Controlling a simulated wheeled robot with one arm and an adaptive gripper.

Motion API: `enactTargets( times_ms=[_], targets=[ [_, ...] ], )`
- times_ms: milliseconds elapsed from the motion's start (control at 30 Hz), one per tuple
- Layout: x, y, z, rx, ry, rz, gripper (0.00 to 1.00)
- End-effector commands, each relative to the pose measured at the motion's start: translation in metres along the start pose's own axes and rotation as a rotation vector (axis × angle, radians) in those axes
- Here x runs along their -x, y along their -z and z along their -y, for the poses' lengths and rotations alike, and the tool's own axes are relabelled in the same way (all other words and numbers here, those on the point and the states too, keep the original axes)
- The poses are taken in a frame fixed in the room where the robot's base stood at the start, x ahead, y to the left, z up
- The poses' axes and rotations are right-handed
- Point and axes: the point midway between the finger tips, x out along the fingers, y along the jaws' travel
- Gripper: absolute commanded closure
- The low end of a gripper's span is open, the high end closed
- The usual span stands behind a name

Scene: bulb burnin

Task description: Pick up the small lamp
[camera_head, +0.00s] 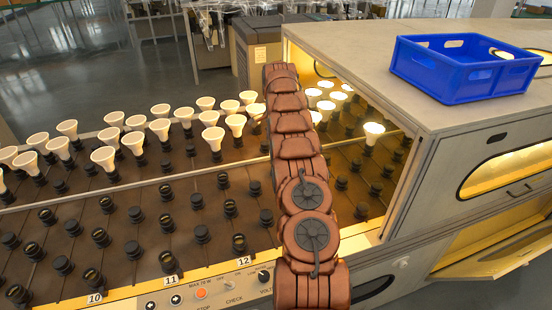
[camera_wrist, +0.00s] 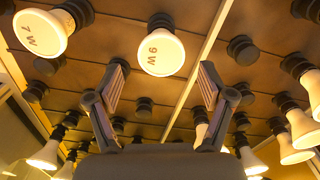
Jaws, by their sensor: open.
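My gripper (camera_wrist: 162,72) is open in the wrist view, its two fingers apart with nothing gripped between them. A lamp marked 9 W (camera_wrist: 162,52) shows just beyond the gap between the fingertips. A lamp marked 7 W (camera_wrist: 41,34) is at the upper left. Both have white round faces and dark sockets. I cannot tell for sure which lamp is the small one. In the head view my brown arm reaches into the lit cabinet and my gripper is hidden. One lamp (camera_head: 374,128) stands apart inside the cabinet, right of my arm.
Several lamps (camera_wrist: 300,128) hang at the right in the wrist view, close to the right finger's side. The head view shows rows of lamps and empty sockets on the rack (camera_head: 180,222). A blue crate (camera_head: 440,75) stands on the cabinet top (camera_head: 350,45). A lower door (camera_head: 500,250) is open.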

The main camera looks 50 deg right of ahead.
Motion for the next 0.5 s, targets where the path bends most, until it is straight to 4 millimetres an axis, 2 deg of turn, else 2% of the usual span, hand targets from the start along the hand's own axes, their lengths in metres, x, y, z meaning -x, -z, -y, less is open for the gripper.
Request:
enactTargets(
  times_ms=[500],
  targets=[
    [-0.035,0.005,0.001,-0.016,0.002,0.002,0.19]
  ],
)
